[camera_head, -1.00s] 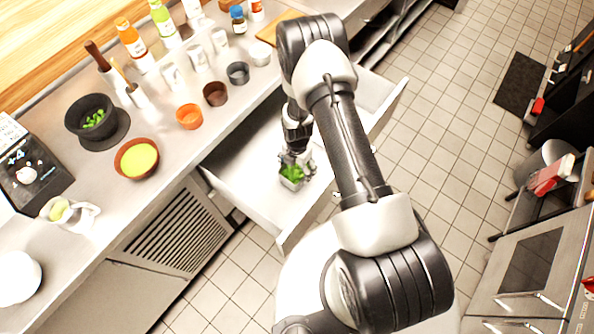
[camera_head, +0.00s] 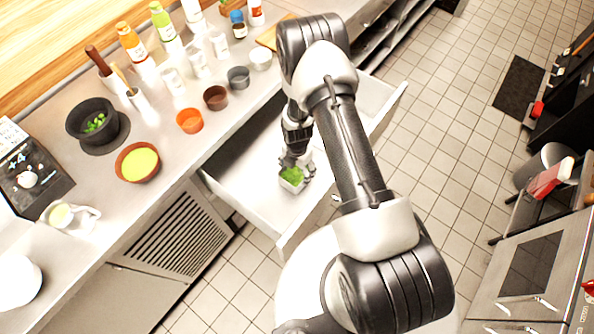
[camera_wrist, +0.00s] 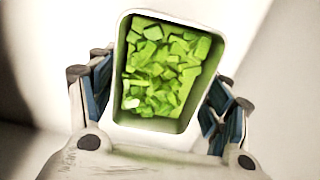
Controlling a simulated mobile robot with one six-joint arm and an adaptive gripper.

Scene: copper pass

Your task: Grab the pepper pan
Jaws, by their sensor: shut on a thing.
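The pepper pan (camera_head: 292,180) is a small, light-coloured rectangular pan filled with chopped green pieces. It is inside the open white drawer (camera_head: 245,190) below the counter. In the wrist view the pan (camera_wrist: 118,108) fills the middle, slightly tilted, with its green contents facing the camera. My gripper (camera_head: 296,168) is at the pan, its fingers shut on it from both sides; the fingers also show in the wrist view (camera_wrist: 160,110). Whether the pan's base touches the drawer floor is hidden.
The drawer walls stand around the pan, and the rest of the drawer looks empty. Tiled floor lies to the right.

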